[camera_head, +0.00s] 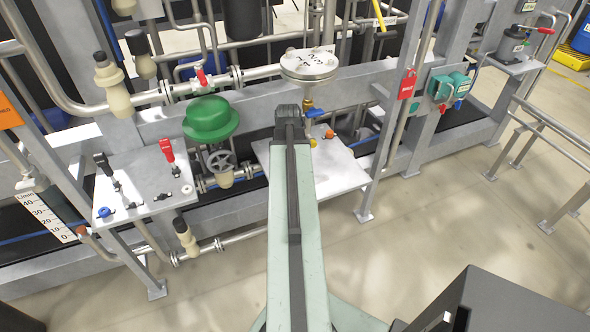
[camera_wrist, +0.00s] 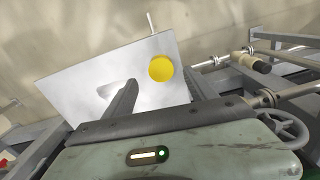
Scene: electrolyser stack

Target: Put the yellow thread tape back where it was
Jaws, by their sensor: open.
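The yellow thread tape (camera_wrist: 162,69) shows as a round yellow disc in the wrist view, over the pale metal shelf (camera_wrist: 90,72). My gripper (camera_wrist: 160,84) is open, with one dark finger on each side of the disc in the picture. No contact between fingers and tape shows, and I cannot tell the height gap. In the head view my gripper (camera_head: 289,112) is at the far end of my arm, above the shelf (camera_head: 345,172); its fingers are hard to make out. A small yellow spot beside it may be the tape, largely hidden by my arm.
A green dome (camera_head: 210,118) and handwheel (camera_head: 222,161) stand to the left. The shelf's right part is clear.

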